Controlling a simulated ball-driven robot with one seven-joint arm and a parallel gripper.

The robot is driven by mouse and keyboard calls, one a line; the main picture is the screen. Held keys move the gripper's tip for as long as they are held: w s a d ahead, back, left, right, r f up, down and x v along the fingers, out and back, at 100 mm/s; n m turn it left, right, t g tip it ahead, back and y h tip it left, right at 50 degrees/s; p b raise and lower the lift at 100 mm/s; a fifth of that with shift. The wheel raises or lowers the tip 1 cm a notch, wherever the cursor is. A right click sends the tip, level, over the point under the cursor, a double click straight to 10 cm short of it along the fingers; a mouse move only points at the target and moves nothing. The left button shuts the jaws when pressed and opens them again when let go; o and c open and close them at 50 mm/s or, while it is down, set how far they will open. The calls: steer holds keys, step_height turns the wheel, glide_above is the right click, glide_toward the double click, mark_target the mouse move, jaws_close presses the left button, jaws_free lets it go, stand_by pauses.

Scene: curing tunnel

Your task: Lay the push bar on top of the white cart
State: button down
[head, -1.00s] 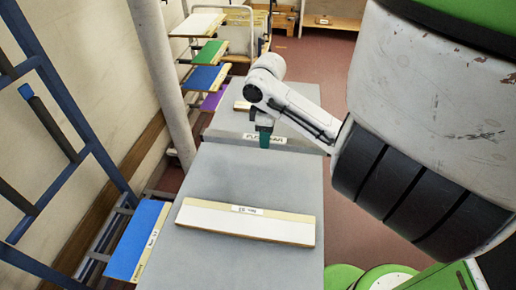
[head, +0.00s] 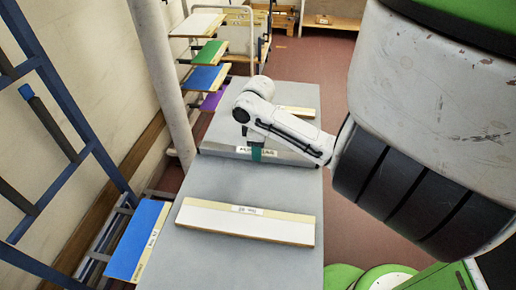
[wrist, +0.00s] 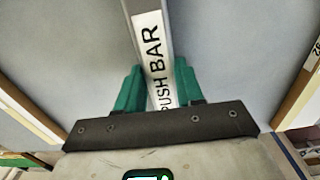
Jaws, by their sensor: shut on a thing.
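The push bar is a long grey bar with a white "PUSH BAR" label (wrist: 156,62). In the wrist view it runs between the green fingers of my gripper (wrist: 158,92), which is shut on it. In the head view, my gripper (head: 257,153) and the bar (head: 298,159) are around the junction of the two grey surfaces, with the bar running crosswise. I cannot tell its height above them. At the back left, a white top (head: 197,24) stands above green, blue and purple ones; it may be the white cart, but I cannot be sure.
A long white board with wooden edges (head: 247,222) lies on the near grey surface (head: 240,185). Another board (head: 297,112) lies on the far one, partly behind my arm. A blue frame (head: 60,90), a pale post (head: 160,80) and a blue board (head: 140,240) stand at left. Floor is open at right.

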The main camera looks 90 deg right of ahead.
steer(key=c, duration=0.7)
jaws_free()
step_height(320, 180, up, 12)
steer(key=shift+r+p, duration=0.1)
steer(key=shift+p, duration=0.65)
